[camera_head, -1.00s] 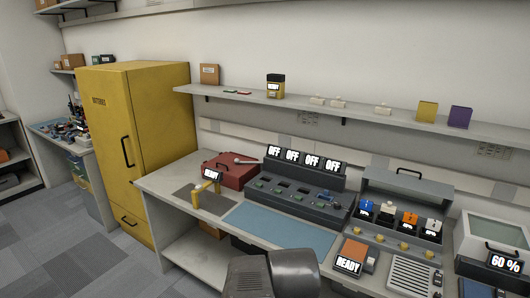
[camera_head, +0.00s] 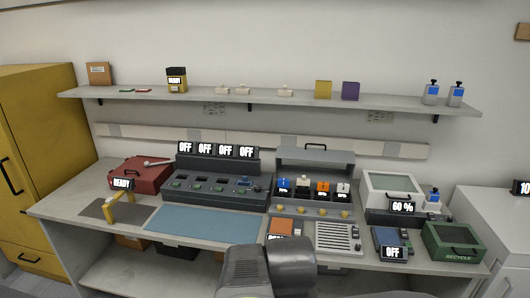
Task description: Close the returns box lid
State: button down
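No box in view carries a readable "returns" label, so I cannot tell for sure which one is the returns box. A grey case (camera_head: 312,209) on the right half of the bench has its lid (camera_head: 316,157) raised, with a dark handle on top. Blue, white and orange items stand in a row inside it. A red box (camera_head: 140,175) at the left end looks closed, with a grey tool on top. My gripper is not in view; only dark links of my arm show at the bottom middle.
A grey charger unit (camera_head: 215,187) with several "OFF" displays stands at the back of the bench. A clear blue mat (camera_head: 203,223) lies before it. A pale-lidded box (camera_head: 391,188) shows "60 %". A shelf (camera_head: 270,98) runs above. A yellow cabinet (camera_head: 40,150) stands left.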

aim_at(333, 177)
jog(key=z, duration=0.55)
jog(key=i+l+u, duration=0.15)
jog(key=i, duration=0.3)
jog(key=i+l+u, duration=0.15)
jog(key=i, duration=0.3)
jog(key=i+l+u, duration=0.2)
jog(key=i, duration=0.2)
